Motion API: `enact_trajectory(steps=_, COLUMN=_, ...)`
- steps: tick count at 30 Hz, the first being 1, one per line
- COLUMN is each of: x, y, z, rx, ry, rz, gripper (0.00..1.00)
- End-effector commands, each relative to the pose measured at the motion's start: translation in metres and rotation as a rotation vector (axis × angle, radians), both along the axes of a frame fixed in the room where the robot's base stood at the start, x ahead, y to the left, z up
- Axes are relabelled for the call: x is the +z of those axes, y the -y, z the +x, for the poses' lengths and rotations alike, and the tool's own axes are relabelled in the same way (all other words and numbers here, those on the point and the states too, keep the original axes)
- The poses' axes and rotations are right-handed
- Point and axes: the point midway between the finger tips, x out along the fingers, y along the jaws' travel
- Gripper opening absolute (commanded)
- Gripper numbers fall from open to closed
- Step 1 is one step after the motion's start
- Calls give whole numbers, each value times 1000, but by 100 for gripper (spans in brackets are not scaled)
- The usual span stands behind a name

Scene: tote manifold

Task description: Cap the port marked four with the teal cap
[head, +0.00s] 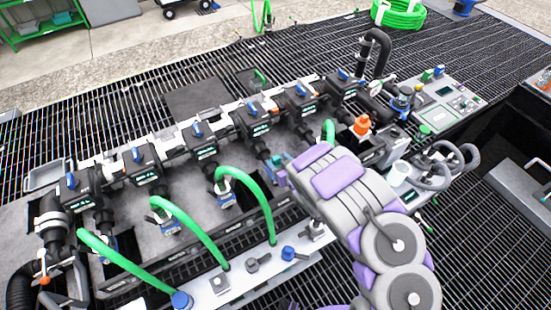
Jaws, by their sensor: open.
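My gripper (281,168) is open at the end of my grey and purple arm, in the middle of the head view. It is close to the lower end of a black port branch on the valve manifold (223,121). A small teal-blue piece (281,177) shows at the fingertips. I cannot tell whether it is the teal cap or part of the gripper, or whether it touches the port. The labels under the blue valve handles are too small to read, so I cannot tell which port is marked four.
Green hoses (256,190) arch from the manifold to a pale rail (245,268) in front. A blue fitting (288,253) stands on the rail. An orange fitting (361,126) and a control panel (444,104) are at the right. Dark grating surrounds the manifold.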

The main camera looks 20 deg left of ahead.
Motion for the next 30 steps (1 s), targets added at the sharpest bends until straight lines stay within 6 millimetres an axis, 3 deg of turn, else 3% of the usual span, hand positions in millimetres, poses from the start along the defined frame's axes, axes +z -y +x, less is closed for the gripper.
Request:
enact_trajectory(steps=21, x=36, y=87, z=-76, rx=-1, ry=-2, rz=-5, gripper=66)
enact_trajectory(steps=30, x=44, y=107, z=-93, rx=0, ry=-2, rz=-2, gripper=66)
